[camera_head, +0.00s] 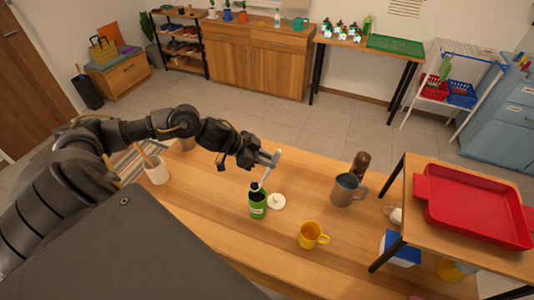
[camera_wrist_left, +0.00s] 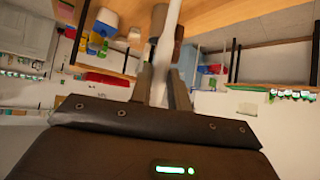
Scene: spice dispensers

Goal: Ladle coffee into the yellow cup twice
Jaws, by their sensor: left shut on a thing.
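My left gripper (camera_head: 264,160) is shut on the pale handle of a ladle (camera_head: 270,167). The handle also shows between the fingers in the left wrist view (camera_wrist_left: 167,45). The ladle slants down to the mouth of a green jar (camera_head: 258,210), and its lower end is hidden at or inside the opening. The jar stands open and upright on the wooden table, with dark contents barely visible. A round white lid (camera_head: 277,202) lies right beside it. The yellow cup (camera_head: 309,237) stands upright to the front right of the jar, apart from the gripper. My right gripper is out of view.
A grey mug (camera_head: 345,190) and a dark brown mill (camera_head: 360,165) stand right of the lid. A white utensil holder (camera_head: 155,169) is at the left. A raised shelf with a red tray (camera_head: 472,205) borders the right side. Bare table (camera_head: 215,210) lies left of the jar.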

